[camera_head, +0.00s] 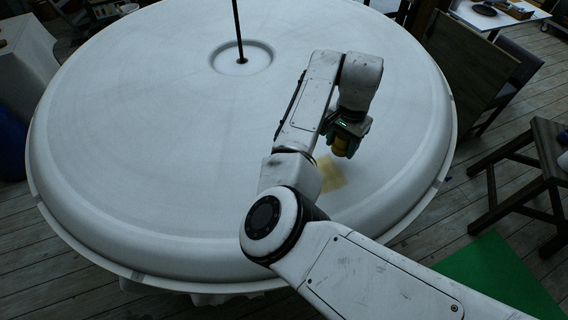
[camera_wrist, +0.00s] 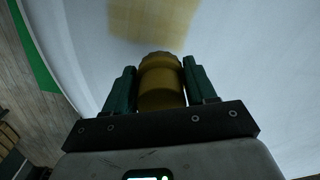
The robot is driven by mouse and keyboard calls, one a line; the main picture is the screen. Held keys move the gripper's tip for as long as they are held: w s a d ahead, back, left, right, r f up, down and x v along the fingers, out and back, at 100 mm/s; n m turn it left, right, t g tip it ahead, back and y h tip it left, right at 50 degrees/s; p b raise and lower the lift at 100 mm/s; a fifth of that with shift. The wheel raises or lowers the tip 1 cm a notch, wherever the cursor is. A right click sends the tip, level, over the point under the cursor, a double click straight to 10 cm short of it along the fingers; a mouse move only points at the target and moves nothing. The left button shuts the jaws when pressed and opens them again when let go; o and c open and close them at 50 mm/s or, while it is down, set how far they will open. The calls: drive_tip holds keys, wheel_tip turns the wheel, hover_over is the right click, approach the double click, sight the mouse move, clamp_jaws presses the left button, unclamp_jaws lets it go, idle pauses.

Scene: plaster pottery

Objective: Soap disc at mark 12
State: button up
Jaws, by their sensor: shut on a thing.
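My gripper (camera_head: 344,149) is over the near right part of the big round white plaster form (camera_head: 150,130). Its green fingers are shut on a yellow-brown rounded piece, seemingly the soap disc (camera_head: 341,146). In the wrist view the soap disc (camera_wrist: 160,84) sits between both fingers, with its far end pointing at the plaster. A pale yellow patch (camera_head: 331,176) lies on the plaster just below the gripper in the head view. The patch also shows beyond the disc in the wrist view (camera_wrist: 150,20). I cannot tell whether the disc touches the plaster. No number 12 is readable.
A thin dark rod (camera_head: 239,30) stands in the recessed centre of the form. The form has a raised rounded rim. A wooden stool (camera_head: 540,160) and a green mat (camera_head: 500,272) are at the right. The plaster left of my arm is clear.

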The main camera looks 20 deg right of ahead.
drive_tip(key=shift+r+p, duration=0.3)
drive_tip(key=shift+r, duration=1.45)
